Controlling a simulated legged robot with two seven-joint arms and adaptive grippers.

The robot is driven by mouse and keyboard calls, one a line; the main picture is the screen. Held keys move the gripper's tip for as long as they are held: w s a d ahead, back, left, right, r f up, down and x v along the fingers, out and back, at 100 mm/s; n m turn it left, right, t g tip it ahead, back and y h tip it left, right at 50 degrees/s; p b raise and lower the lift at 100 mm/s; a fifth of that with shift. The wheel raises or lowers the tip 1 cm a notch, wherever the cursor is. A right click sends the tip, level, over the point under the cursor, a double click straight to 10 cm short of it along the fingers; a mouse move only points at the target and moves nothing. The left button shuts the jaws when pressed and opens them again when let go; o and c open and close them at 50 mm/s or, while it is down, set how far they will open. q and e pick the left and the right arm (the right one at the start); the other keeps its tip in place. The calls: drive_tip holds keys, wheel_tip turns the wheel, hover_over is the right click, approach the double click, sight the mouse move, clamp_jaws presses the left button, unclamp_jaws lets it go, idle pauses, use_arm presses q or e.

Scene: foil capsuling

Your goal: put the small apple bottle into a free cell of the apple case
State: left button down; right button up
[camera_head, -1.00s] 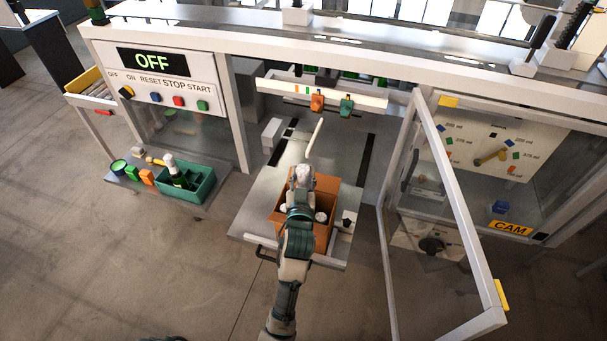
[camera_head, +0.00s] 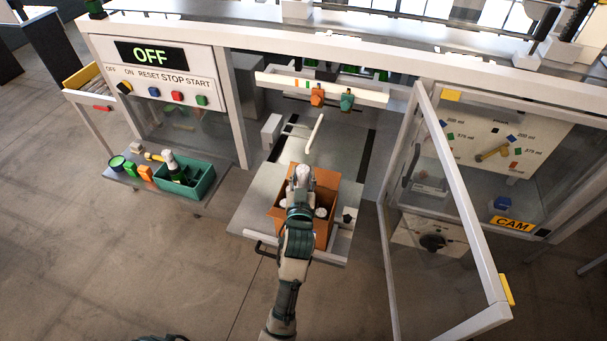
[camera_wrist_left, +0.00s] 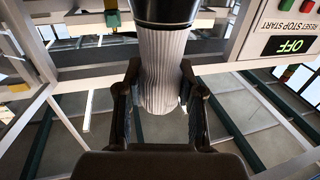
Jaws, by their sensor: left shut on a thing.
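The apple case is an open orange-brown cardboard box (camera_head: 328,184) on the pale platform in the middle of the head view. White bottle tops (camera_head: 321,212) show inside it beside my arm. My left gripper (camera_head: 301,182) is over the case and hides much of its inside. In the left wrist view, my left gripper (camera_wrist_left: 160,76) is shut on the pale ribbed foil neck of a bottle (camera_wrist_left: 166,88) with a dark body. How deep this bottle sits in the case, and in which cell, I cannot tell. My right gripper is not in view.
A green crate (camera_head: 205,187) holding a dark bottle with a white top (camera_head: 170,160) stands on the left shelf. An open framed door (camera_head: 462,205) stands to the right of the platform (camera_head: 249,214). A white curved rod (camera_head: 315,133) rises behind the case.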

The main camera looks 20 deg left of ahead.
use_arm(q)
drive_tip(key=shift+f+b, duration=3.2)
drive_tip(key=shift+f, duration=1.55)
drive_tip(key=c, duration=0.7)
unclamp_jaws()
drive_tip(key=shift+o, duration=0.2)
drive_tip(key=shift+f, duration=0.15)
